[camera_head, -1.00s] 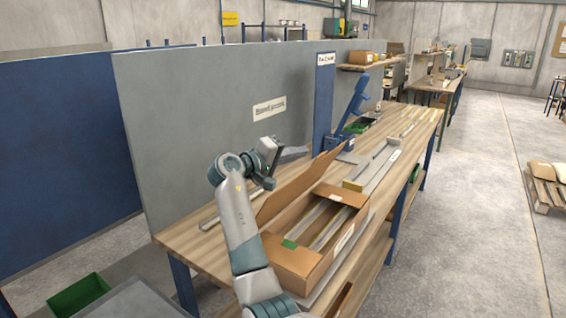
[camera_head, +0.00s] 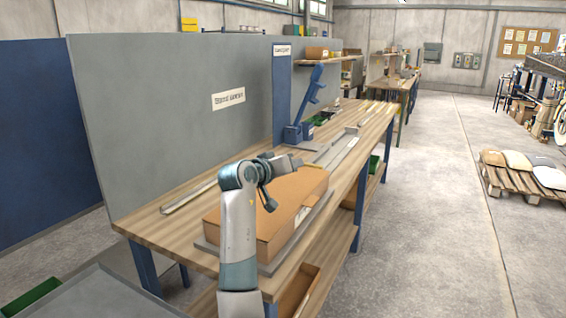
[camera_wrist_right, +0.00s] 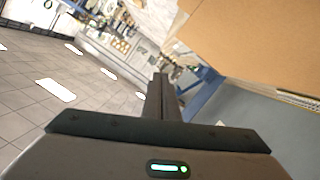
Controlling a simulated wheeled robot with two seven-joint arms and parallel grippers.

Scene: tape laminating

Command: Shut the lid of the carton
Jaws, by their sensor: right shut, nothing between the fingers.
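The brown cardboard carton (camera_head: 232,218) sits on a grey plate on the wooden workbench. Its lid (camera_head: 299,185) lies down flat over the top, and the inside is hidden. My right gripper (camera_head: 297,163) is at the far end of the lid, its fingers shut and empty. I cannot tell whether it touches the lid. My forearm hides part of the carton. In the right wrist view the shut fingers (camera_wrist_right: 160,95) point away beside a broad brown cardboard surface (camera_wrist_right: 265,40). My left gripper is not in view.
The workbench (camera_head: 150,229) has a metal strip (camera_head: 188,197) left of the carton and a long rail (camera_head: 340,147) beyond it. A blue press-like device (camera_head: 305,110) stands farther back. A grey partition (camera_head: 165,110) borders the left side. The floor at right is open up to a pallet (camera_head: 515,175).

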